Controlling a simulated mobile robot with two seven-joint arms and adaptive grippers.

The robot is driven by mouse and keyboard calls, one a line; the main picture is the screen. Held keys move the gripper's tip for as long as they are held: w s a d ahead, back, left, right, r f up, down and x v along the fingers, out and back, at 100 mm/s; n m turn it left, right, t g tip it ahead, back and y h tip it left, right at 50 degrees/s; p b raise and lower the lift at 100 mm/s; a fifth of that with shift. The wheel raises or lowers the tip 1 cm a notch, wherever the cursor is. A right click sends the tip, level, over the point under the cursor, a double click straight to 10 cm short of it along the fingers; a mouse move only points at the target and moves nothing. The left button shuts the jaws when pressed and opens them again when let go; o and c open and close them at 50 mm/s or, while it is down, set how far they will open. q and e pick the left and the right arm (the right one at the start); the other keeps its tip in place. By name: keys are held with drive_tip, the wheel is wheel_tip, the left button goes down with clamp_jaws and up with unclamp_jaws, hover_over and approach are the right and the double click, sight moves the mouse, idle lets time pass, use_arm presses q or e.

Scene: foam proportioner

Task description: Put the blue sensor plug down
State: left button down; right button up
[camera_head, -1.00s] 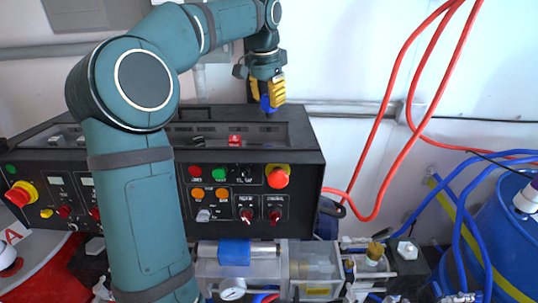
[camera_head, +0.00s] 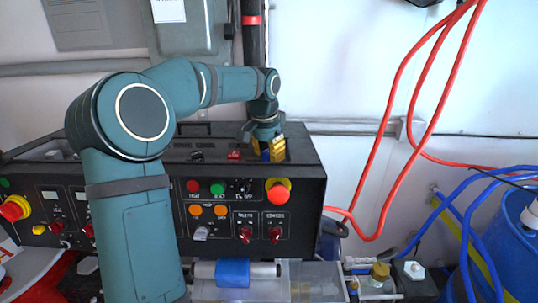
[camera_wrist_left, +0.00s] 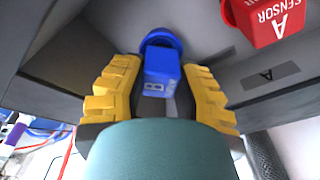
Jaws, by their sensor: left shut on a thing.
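The blue sensor plug (camera_wrist_left: 161,72) is between the yellow fingers of my left gripper (camera_wrist_left: 160,90) in the left wrist view. It bears a white letter B. In the head view my left gripper (camera_head: 272,149) is shut on the plug (camera_head: 265,153), low over the right part of the black control box's top (camera_head: 215,143). The fingers hide most of the plug there, and I cannot tell whether it touches the box top. My right gripper is not in view.
A red sensor plug marked A (camera_wrist_left: 268,20) is close by on the box top; it also shows in the head view (camera_head: 234,155). A red mushroom button (camera_head: 278,193) is on the box front. Red hoses (camera_head: 405,120) hang at the right. A blue barrel (camera_head: 510,240) stands far right.

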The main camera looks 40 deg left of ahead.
use_arm(q)
drive_tip(key=shift+f, duration=0.1)
drive_tip(key=c, duration=0.8)
unclamp_jaws()
drive_tip(key=r, duration=0.4)
drive_tip(key=s+r+p, duration=0.1)
drive_tip(key=r, duration=0.7)
drive_tip(key=shift+s, duration=0.25)
drive_tip(key=shift+f, duration=0.1)
